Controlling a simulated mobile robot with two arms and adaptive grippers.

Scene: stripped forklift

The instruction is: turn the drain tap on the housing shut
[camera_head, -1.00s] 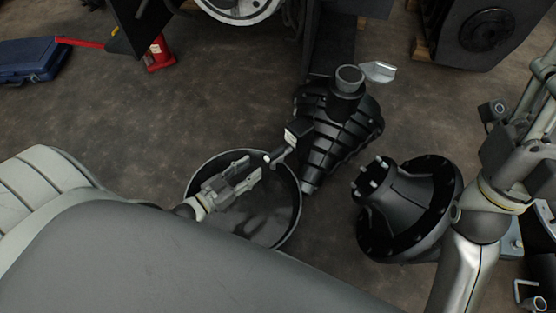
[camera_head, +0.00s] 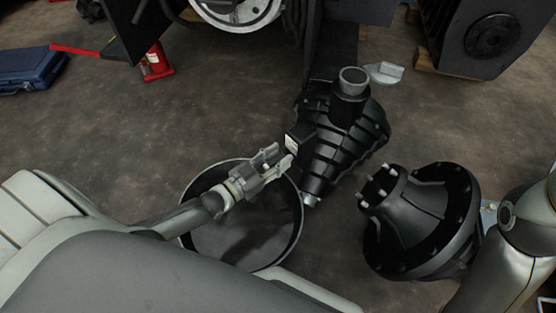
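The black ribbed housing (camera_head: 345,125) lies on the floor, its narrow end pointing down and left to a bright metal tip. The drain tap (camera_head: 297,137) is a small dark block with a pale patch on the housing's left side. My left gripper (camera_head: 283,156) is at the tap, over the rim of a round black pan. Its two fingers are apart, with a gap between them. The tap's lever is hidden by the fingers, and I cannot tell whether they touch it. My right gripper is out of view; only my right arm shows at the right edge.
The open black pan (camera_head: 186,215) stands below the tap. A black flanged hub with studs (camera_head: 415,215) lies right of the housing. A red jack (camera_head: 155,60) and a blue case (camera_head: 32,70) are at upper left. The floor between is clear.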

